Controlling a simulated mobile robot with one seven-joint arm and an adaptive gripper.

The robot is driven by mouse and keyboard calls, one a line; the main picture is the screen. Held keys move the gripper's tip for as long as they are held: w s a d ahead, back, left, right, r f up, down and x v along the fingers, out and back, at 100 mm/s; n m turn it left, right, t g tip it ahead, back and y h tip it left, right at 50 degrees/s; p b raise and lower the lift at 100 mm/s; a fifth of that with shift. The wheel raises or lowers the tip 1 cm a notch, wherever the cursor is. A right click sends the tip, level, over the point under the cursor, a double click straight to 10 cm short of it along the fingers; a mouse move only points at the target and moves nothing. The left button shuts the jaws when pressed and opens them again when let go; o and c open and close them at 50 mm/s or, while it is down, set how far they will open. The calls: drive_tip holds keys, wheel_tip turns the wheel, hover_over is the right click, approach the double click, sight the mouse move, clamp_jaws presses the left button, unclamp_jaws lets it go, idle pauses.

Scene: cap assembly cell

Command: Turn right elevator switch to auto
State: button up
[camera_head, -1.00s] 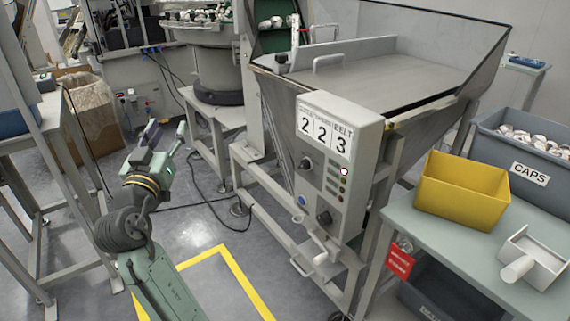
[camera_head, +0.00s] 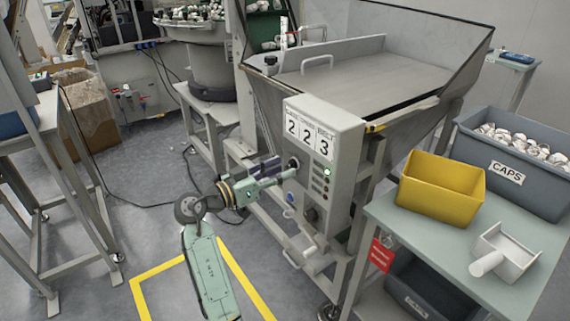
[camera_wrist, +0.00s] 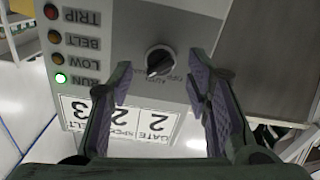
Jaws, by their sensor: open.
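The grey control panel (camera_head: 345,140) is fixed to the front of the hopper. Its upper black rotary switch (camera_head: 294,163) is partly hidden by my gripper (camera_head: 280,169). The pointer's pale mark faces the lower left of that view. My gripper (camera_wrist: 159,78) is open, its fingers on either side of the switch in that view. I cannot tell whether they touch it. A second black knob (camera_head: 311,214) sits lower on the panel.
The green RUN lamp (camera_wrist: 60,78) is lit beside unlit TRIP, BELT and LOW lamps. A blue button (camera_head: 290,197) lies below the upper switch. The hopper frame is close below. A side table (camera_head: 425,235) with a yellow bin (camera_head: 440,188) stands right.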

drive_tip(key=shift+x, duration=1.05)
clamp_jaws()
